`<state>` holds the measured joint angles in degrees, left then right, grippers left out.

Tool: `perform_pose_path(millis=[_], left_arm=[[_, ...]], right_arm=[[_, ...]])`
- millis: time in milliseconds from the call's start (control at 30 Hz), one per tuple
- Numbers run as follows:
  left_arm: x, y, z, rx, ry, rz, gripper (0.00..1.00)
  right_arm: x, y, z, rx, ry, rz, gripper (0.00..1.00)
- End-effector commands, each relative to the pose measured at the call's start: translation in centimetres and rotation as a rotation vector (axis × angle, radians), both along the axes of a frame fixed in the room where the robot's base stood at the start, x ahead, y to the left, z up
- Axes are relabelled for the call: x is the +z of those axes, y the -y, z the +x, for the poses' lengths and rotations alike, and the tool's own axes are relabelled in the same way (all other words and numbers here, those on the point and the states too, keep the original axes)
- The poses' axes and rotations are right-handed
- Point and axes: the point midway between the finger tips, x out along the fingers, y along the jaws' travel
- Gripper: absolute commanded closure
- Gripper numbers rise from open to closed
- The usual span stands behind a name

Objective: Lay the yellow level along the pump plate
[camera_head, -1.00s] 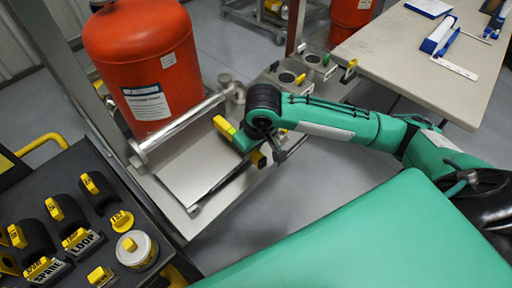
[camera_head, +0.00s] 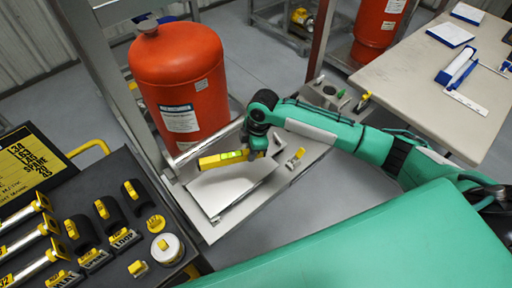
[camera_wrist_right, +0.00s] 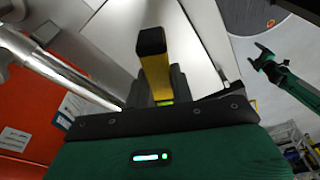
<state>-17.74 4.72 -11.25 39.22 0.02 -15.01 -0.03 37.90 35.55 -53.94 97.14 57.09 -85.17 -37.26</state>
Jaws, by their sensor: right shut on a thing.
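The yellow level (camera_head: 214,160), with a green vial, is held by my right gripper (camera_head: 247,154) at its right part. It also shows end-on in the right wrist view (camera_wrist_right: 152,50), between the dark jaws (camera_wrist_right: 162,88). The pale flat pump plate (camera_head: 225,192) lies on the skid, below and in front of the level. The level looks roughly horizontal and appears above the plate's back edge; I cannot tell the exact gap. My left gripper (camera_wrist_right: 256,58) shows small in the right wrist view, apart from everything, with its fingers spread.
A red tank (camera_head: 180,85) and a silver pipe (camera_head: 205,143) stand right behind the level. A dark cart (camera_head: 105,185) with labelled parts and a round tin (camera_head: 167,248) is at left. A beige table (camera_head: 425,85) is at right. Open floor lies in front of the skid.

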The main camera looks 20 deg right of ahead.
Motion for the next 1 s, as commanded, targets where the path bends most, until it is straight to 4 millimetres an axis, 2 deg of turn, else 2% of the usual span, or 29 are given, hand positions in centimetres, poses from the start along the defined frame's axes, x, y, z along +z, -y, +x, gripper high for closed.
perform_pose_path(millis=[33, 100, 300, 433, 667, 1000], left_arm=[[1.7, 0.0, -0.3, 0.000, -0.003, 0.001, 0.19], [2.6, -0.1, -0.6, -0.001, -0.006, 0.000, 0.19], [4.5, -0.2, -1.4, -0.002, -0.011, 0.002, 0.19], [5.0, -0.2, -1.7, -0.002, -0.012, 0.001, 0.19], [4.6, -0.3, -1.8, -0.002, -0.013, 0.001, 0.19], [2.1, -0.2, -1.8, -0.002, -0.013, 0.001, 0.19]], right_arm=[[1.2, -0.2, 0.4, 0.057, -0.001, 0.001, 0.97], [1.4, -0.4, 0.8, 0.146, 0.000, 0.001, 0.97], [1.6, -0.8, 1.6, 0.350, 0.000, 0.005, 0.97], [1.6, -0.9, 1.9, 0.424, 0.001, 0.005, 0.97], [0.9, -1.0, 2.0, 0.458, 0.002, 0.006, 0.97], [-1.8, -0.9, 2.0, 0.457, 0.001, 0.005, 0.97]])
